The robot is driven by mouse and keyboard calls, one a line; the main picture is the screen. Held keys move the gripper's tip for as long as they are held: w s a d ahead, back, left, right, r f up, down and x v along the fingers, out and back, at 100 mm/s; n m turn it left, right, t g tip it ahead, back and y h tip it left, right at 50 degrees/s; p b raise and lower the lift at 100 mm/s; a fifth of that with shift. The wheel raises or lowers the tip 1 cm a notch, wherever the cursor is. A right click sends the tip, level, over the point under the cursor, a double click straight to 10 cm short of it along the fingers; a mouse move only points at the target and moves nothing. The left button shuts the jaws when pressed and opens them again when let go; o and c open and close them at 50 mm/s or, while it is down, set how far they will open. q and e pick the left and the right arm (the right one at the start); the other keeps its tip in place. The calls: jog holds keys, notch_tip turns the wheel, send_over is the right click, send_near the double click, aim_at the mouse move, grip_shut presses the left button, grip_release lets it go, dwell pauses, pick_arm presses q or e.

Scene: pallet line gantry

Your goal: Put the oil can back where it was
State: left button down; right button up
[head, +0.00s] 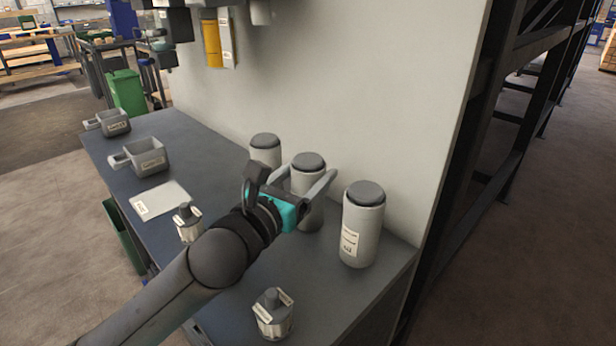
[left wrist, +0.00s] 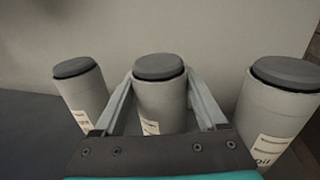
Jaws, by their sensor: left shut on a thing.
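Three grey cylindrical cans with dark lids stand in a row along the wall panel. My left gripper (head: 308,180) is shut around the middle can (head: 308,162), which is upright; it also shows between the fingers in the left wrist view (left wrist: 160,100). I cannot tell whether its base touches the bench. Its label is mostly hidden. The right can (head: 362,220) stands free, and its label seems to end in "oil" in the left wrist view (left wrist: 275,115). The left can (head: 265,148) stands behind, partly hidden by the gripper. My right gripper is not in view.
The dark bench (head: 215,165) also bears two grey scoops (head: 152,158) (head: 115,123), a pale flat sheet (head: 160,200) and two small labelled canisters (head: 188,224) (head: 272,318). The wall panel (head: 350,100) rises close behind the cans. A yellow item (head: 212,42) hangs on it.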

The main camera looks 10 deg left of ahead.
pick_arm(q)
jog(key=shift+f, duration=0.1)
grip_release()
dwell(0.3)
